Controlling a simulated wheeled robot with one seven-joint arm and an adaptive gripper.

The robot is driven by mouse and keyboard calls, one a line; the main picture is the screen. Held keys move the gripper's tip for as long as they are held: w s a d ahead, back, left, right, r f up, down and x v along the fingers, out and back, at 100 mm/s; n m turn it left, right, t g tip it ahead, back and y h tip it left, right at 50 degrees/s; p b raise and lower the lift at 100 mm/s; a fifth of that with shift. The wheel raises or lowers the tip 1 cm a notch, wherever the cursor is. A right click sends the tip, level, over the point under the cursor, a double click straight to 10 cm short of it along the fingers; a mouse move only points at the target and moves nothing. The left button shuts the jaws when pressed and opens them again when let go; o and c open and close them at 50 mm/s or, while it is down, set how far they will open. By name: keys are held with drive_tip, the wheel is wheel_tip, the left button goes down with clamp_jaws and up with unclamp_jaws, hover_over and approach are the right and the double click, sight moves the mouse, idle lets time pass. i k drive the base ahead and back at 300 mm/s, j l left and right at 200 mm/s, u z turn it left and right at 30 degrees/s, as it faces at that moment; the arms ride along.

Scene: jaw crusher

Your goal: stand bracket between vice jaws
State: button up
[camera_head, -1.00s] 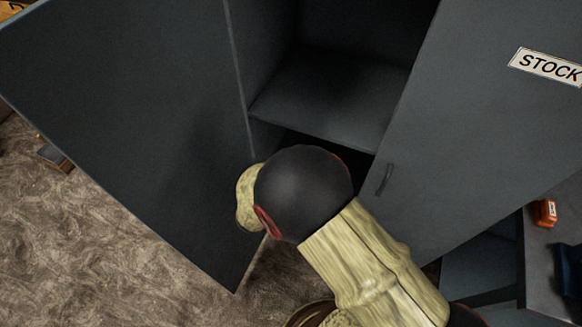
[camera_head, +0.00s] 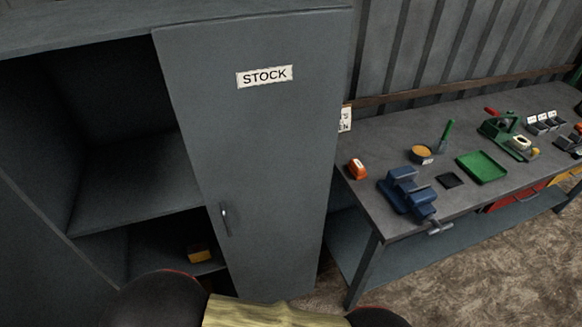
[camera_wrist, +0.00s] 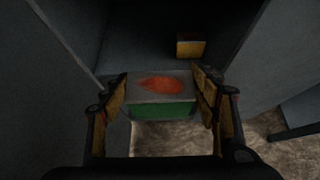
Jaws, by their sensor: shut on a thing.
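A blue vice (camera_head: 408,192) stands at the near left part of the workbench, right of the cabinet; how far its jaws are apart is too small to tell. In the wrist view my gripper (camera_wrist: 163,92) is shut on a blocky piece (camera_wrist: 162,107) with a green side and a grey top bearing an orange-red patch. The piece sits between both fingers, in front of the open cabinet. I cannot tell from its shape whether it is the bracket. The head view does not show my gripper.
The grey STOCK cabinet (camera_head: 262,150) is open on its left side, with a yellow and red box (camera_head: 200,253) low inside. The workbench (camera_head: 375,147) also carries an orange object (camera_head: 356,168), a round tin (camera_head: 421,154), a green tray (camera_head: 482,167) and a green press (camera_head: 508,133).

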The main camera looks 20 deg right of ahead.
sight(410, 189)
drive_tip(key=k+l, duration=0.1)
drive_tip(key=l, duration=0.35)
drive_tip(key=k+l, duration=0.1)
drive_tip(key=l, duration=0.35)
drive_tip(key=k+l, duration=0.1)
drive_tip(key=l, duration=0.35)
drive_tip(key=k+l+u, duration=0.1)
drive_tip(key=l, duration=0.35)
drive_tip(key=k+l, duration=0.15)
drive_tip(key=l, duration=0.3)
